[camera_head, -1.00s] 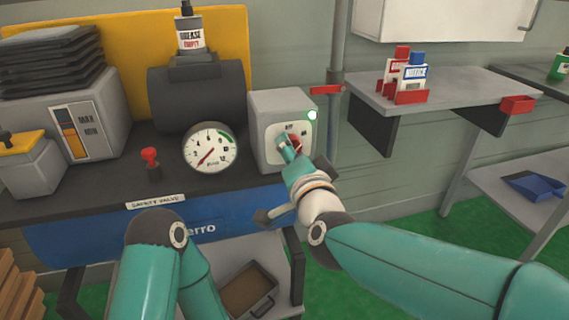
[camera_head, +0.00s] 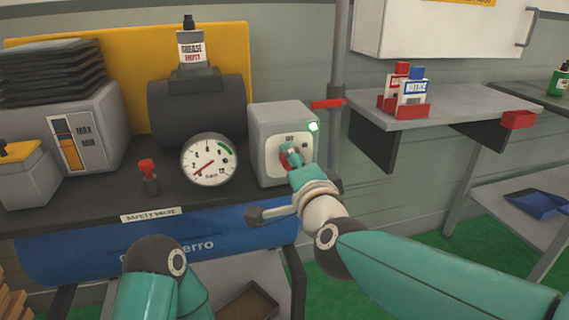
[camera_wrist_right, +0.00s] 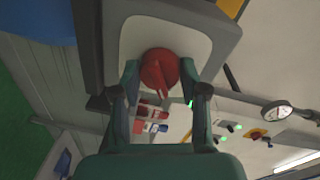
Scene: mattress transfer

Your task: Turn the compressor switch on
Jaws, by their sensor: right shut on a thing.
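The compressor switch is a grey box (camera_head: 262,138) with a pale faceplate, a red knob (camera_head: 284,160) and a lit green lamp (camera_head: 313,126). My right gripper (camera_head: 290,156) is at the faceplate and partly hides the knob. In the right wrist view, the red knob (camera_wrist_right: 160,72) sits between the two fingers of my right gripper (camera_wrist_right: 159,78), which is shut on it. The small labels around the knob are too blurred to read surely. My left arm shows at the bottom left, but its gripper is out of view.
A pressure gauge (camera_head: 208,160) stands left of the switch box, its needle pointing lower left. A red safety valve (camera_head: 147,167) stands farther left. A blue tank (camera_head: 75,258) lies below the bench top. A wall shelf (camera_head: 455,99) holds red and blue-labelled bottles at right.

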